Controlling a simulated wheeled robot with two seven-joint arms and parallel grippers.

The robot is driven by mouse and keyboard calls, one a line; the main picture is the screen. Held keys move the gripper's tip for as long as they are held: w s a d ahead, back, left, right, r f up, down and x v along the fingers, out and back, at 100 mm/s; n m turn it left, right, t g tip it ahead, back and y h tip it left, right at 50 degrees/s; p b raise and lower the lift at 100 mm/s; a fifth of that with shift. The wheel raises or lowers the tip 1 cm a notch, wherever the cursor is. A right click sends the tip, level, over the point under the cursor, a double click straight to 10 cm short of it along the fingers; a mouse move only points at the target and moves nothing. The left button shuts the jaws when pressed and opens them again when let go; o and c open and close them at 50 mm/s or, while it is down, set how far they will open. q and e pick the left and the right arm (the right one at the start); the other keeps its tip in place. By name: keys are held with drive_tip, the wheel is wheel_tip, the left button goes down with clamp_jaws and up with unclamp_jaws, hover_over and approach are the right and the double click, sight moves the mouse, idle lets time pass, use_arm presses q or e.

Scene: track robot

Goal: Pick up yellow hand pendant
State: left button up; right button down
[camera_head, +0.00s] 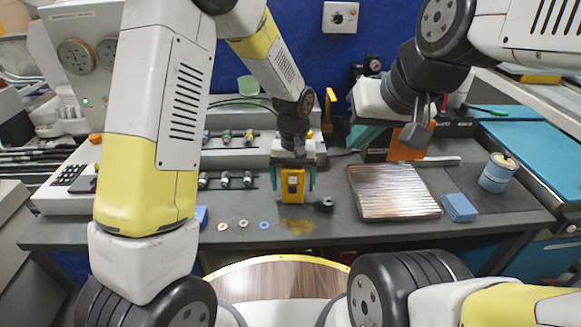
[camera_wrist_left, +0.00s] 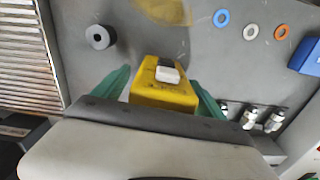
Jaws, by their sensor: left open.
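The yellow hand pendant (camera_head: 292,184) stands on the grey bench near its middle. It also shows in the left wrist view (camera_wrist_left: 163,84), with a white button on a dark patch. My left gripper (camera_head: 293,180) is above the pendant and open, with its green fingers on either side of it. In the left wrist view the left gripper (camera_wrist_left: 160,92) shows a small gap at the fingers. My right gripper (camera_head: 418,128) hangs above the back right of the bench, by an orange block; I cannot tell its jaw state.
A ribbed metal plate (camera_head: 393,192), a blue sponge stack (camera_head: 459,207) and a blue-banded cup (camera_head: 497,173) lie to the right. A black ring-shaped part (camera_head: 325,204) sits beside the pendant. Small washers (camera_head: 243,223) and a yellow stain (camera_head: 298,226) are in front.

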sight(293, 166)
use_arm(q)
drive_tip(key=c, duration=1.7)
drive_tip(key=shift+r, duration=0.55)
drive_tip(key=r, duration=0.2)
drive_tip(key=shift+s+r, duration=0.35)
drive_tip(key=s, duration=0.5)
drive_tip(key=s+a, duration=0.1)
drive_tip(key=s, duration=0.4)
drive_tip(key=s+r, duration=0.1)
drive_tip(key=s, duration=0.4)
drive_tip(key=shift+s+a+r, duration=0.1)
drive_tip(key=shift+s+a, duration=0.05)
drive_tip(key=shift+w+d+f, duration=0.2)
drive_tip(key=shift+w+f, duration=0.6)
drive_tip(key=shift+w, duration=1.9)
drive_tip(key=shift+w+d+f, duration=0.25)
drive_tip(key=shift+w+f, duration=0.6)
drive_tip(key=shift+w, duration=1.8)
drive_tip(key=shift+w+d+f, duration=0.2)
drive_tip(key=shift+w+f, duration=0.6)
drive_tip(key=shift+w, duration=1.9)
